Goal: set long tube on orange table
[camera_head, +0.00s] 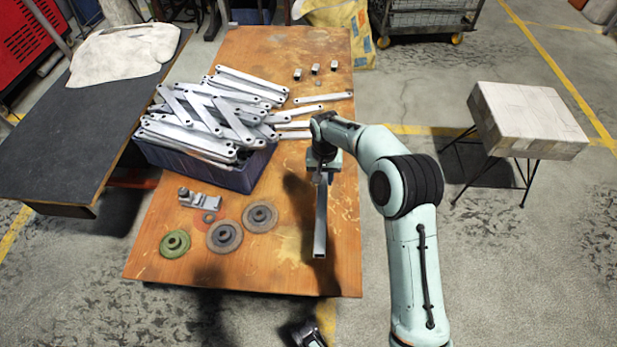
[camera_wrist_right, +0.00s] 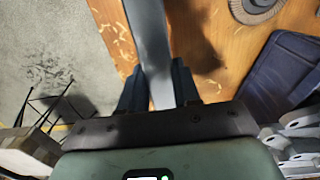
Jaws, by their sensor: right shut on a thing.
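The long tube (camera_head: 320,225) is a grey square-section metal bar. My right gripper (camera_head: 322,172) is shut on it near one end. In the right wrist view the tube (camera_wrist_right: 150,45) runs out from between the dark fingers (camera_wrist_right: 160,90). In the head view it reaches from the gripper toward the near edge of the orange table (camera_head: 200,262), over its right part. A dark shadow lies to its left on the table. I cannot tell whether the tube touches the tabletop. My left gripper is not clearly seen.
A blue crate (camera_head: 230,178) heaped with metal brackets (camera_head: 215,115) stands left of the right gripper. Grey discs (camera_head: 224,237), a green disc (camera_head: 175,244) and a metal fitting (camera_head: 200,200) lie nearer. Small metal pieces (camera_head: 315,68) lie at the far end.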

